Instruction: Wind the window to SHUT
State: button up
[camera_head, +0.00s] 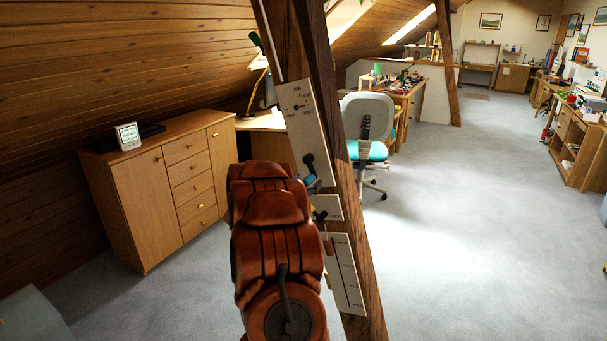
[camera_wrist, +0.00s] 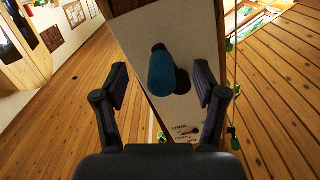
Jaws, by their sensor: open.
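A white panel (camera_head: 297,120) with a small dial and printed marks is fixed to the dark timber post (camera_head: 333,120). A blue rounded handle (camera_wrist: 162,72) stands out from the panel face in the wrist view, with a dark patch behind it. A bit of blue (camera_head: 313,182) beside my arm in the head view looks like the same handle. My gripper (camera_wrist: 161,70) is open, its two dark fingers on either side of the handle with gaps showing. The dial's print (camera_wrist: 187,132) is too small to read surely. My arm hides the gripper in the head view.
A small plate with a lever (camera_head: 326,209) and a slotted plate (camera_head: 344,275) are on the post below. A green-ended rod (camera_head: 255,39) runs along its upper left. A wooden cabinet (camera_head: 160,185) stands left, an office chair (camera_head: 367,130) behind.

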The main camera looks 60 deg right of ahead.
jog(key=shift+s+a, duration=0.15)
jog(key=shift+a, duration=2.9)
